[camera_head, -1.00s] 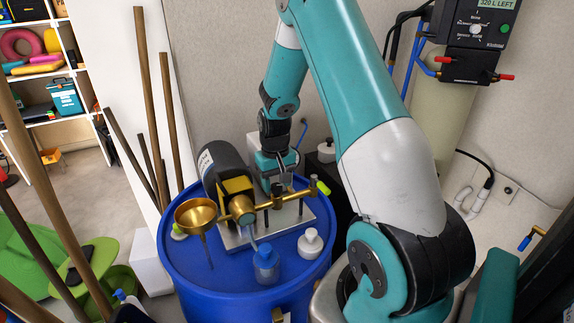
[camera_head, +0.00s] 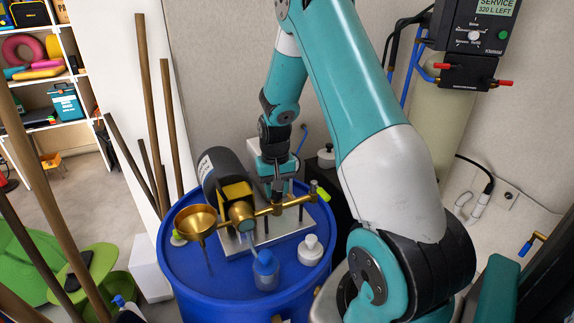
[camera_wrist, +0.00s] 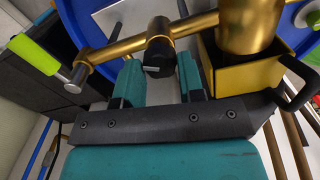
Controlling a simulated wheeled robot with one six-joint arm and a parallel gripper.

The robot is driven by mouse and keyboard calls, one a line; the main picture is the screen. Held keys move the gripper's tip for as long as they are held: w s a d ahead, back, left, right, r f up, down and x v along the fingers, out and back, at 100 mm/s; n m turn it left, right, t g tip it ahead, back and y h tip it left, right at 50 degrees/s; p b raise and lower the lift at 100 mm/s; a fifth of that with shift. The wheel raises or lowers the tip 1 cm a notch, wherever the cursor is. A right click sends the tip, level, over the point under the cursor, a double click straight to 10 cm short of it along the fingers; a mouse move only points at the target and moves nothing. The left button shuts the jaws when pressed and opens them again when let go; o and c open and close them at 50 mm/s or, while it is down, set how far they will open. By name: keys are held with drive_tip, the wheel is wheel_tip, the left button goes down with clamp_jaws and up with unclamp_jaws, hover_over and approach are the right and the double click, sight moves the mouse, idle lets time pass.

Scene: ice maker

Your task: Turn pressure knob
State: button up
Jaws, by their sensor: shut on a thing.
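The black pressure knob (camera_wrist: 158,56) sits on the brass pipe of the pump on the blue barrel. My gripper (camera_wrist: 160,80) is at the knob, with one teal finger on each side of it, shut on it. In the head view my gripper (camera_head: 277,184) reaches down to the brass pipe (camera_head: 262,210) from behind, and the knob is mostly hidden there. The pump has a black motor (camera_head: 222,172) and a brass funnel (camera_head: 196,221) at its left.
The blue barrel (camera_head: 190,285) carries a blue-capped bottle (camera_head: 265,272) and a white bottle (camera_head: 310,250) in front of the pump. A lime-green handle (camera_head: 322,191) ends the pipe on the right. Brown poles (camera_head: 167,120) lean at the left.

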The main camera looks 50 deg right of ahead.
drive_tip(key=shift+m, duration=1.8)
drive_tip(key=shift+m, duration=0.9)
drive_tip(key=shift+m+p, duration=0.3)
drive_tip(key=shift+m, duration=0.7)
